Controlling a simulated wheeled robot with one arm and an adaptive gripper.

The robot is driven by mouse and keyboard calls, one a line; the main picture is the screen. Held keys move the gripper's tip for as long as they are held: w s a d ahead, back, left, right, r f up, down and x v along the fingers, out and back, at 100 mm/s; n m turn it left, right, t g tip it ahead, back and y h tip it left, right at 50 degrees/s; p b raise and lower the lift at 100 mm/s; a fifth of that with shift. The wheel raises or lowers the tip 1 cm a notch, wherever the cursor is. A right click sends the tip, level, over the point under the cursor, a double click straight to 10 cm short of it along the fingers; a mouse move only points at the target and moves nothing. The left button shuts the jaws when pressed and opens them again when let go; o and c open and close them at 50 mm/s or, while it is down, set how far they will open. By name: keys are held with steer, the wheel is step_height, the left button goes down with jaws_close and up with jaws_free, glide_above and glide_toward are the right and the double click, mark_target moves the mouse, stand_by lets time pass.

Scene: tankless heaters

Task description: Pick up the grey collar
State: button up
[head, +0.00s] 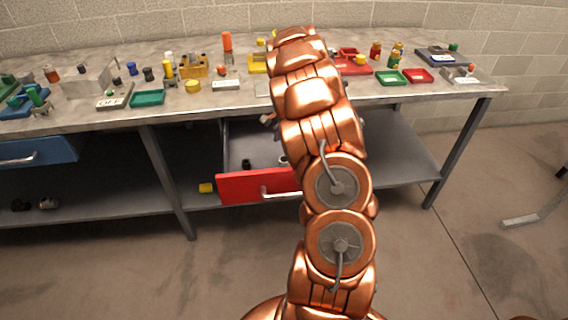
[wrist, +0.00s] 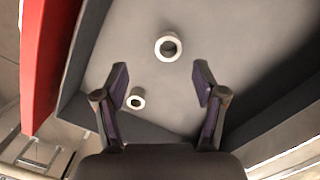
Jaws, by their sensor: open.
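Two light grey ring-shaped collars lie in the drawer in the wrist view. The larger collar (wrist: 160,52) is just beyond my fingertips, between their lines; the smaller collar (wrist: 136,91) is nearer, beside the left finger. I cannot tell which one the task names. My gripper (wrist: 160,78) is open and empty above the drawer floor. In the head view my arm hides most of the gripper. There a small dark piece (head: 246,164) and a pale piece (head: 283,160) show in the open drawer.
The red drawer front (head: 255,186) and grey side walls (wrist: 88,45) bound the space around my gripper. The workbench top (head: 235,100) above carries many small fittings and trays. A yellow piece (head: 206,188) lies on the lower shelf left of the drawer.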

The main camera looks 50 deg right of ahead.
mark_target(284, 159)
steer(key=shift+d+f, duration=0.55)
steer(key=shift+f, duration=0.1)
steer(key=shift+w+f+m, duration=0.1)
steer(key=shift+f+m, duration=0.2)
steer(key=shift+w+a+f+p, duration=0.15)
steer(key=shift+f+p, duration=0.25)
steer(key=shift+f, duration=0.8)
steer(key=shift+w+a+f+p, duration=0.15)
steer(key=shift+f+p, duration=0.25)
steer(key=shift+f, duration=0.75)
steer(key=shift+w+a+f+p, duration=0.15)
steer(key=shift+f+p, duration=0.25)
steer(key=shift+f, duration=0.8)
steer(key=c, duration=1.2)
steer(key=shift+r, duration=0.1)
steer(key=shift+c, duration=0.2)
